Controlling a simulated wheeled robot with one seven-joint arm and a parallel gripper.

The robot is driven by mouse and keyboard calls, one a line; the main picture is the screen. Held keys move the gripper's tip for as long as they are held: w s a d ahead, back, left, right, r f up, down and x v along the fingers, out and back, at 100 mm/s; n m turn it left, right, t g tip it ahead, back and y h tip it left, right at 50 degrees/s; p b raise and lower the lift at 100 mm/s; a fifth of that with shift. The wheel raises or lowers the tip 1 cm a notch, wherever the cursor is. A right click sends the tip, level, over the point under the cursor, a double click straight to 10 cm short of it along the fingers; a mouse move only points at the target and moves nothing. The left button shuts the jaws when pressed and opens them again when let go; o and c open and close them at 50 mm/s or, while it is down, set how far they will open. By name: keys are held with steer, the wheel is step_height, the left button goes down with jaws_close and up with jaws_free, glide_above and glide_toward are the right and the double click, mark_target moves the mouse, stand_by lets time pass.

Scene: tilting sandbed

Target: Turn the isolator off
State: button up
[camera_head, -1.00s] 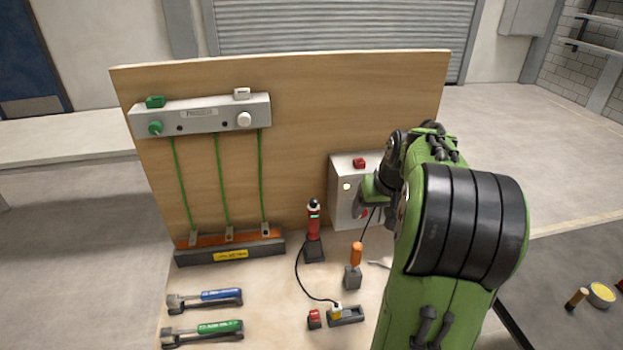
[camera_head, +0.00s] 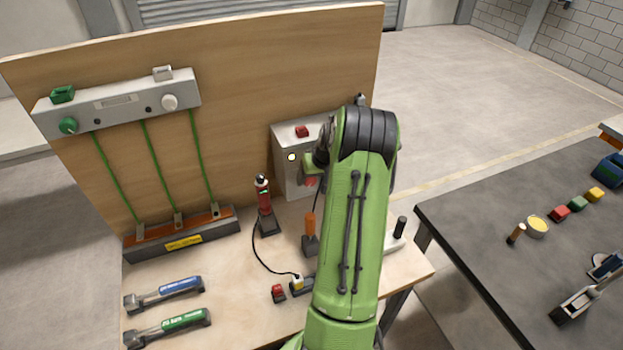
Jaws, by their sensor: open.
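The isolator appears to be the grey box (camera_head: 286,168) on the wooden board, with a lit pale yellow lamp (camera_head: 292,157) on its front and a red block (camera_head: 302,131) on top. A red part (camera_head: 311,181) shows low on its front, mostly covered by my gripper, so its setting cannot be read. My gripper (camera_head: 312,172) is open in front of the box's right side. My green arm hides much of the fingers and the box's right edge. I cannot tell whether the fingers touch the red part.
A red tool (camera_head: 265,205) and an orange-handled tool (camera_head: 309,226) stand upright near the box. Blue (camera_head: 168,292) and green (camera_head: 170,327) torque wrenches lie at the front left. A dark table (camera_head: 470,235) with small items stands at right.

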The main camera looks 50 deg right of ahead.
mark_target(310, 183)
steer(key=shift+x, duration=1)
steer(key=c, duration=1.1)
steer(key=shift+o, duration=0.2)
steer(key=shift+b, duration=0.45)
steer(key=h+b, duration=0.1)
steer(key=b, duration=0.1)
steer(key=g+h+b, duration=0.1)
steer(key=b, duration=0.1)
steer(key=shift+w+a+f+n, duration=0.2)
steer(key=shift+f+n, duration=0.05)
steer(key=shift+n, duration=0.15)
steer(key=h+b, duration=0.1)
steer(key=g+h+b, duration=0.1)
steer(key=b, duration=0.1)
steer(key=g+h+b, duration=0.1)
steer(key=shift+w+a+n+h, duration=0.1)
steer(key=shift+a+n+h, duration=0.2)
steer(key=shift+n, duration=0.1)
steer(key=g+h+b, duration=0.1)
steer(key=b, duration=0.1)
steer(key=h+b, duration=0.2)
steer(key=shift+a+f+n+g+h, duration=0.1)
steer(key=shift+f+n+g+h, duration=0.1)
steer(key=shift+n+g+h, duration=0.15)
steer(key=shift+n+g+h+b, duration=0.45)
steer(key=shift+g+h+b, duration=0.1)
steer(key=shift+h+b, duration=0.65)
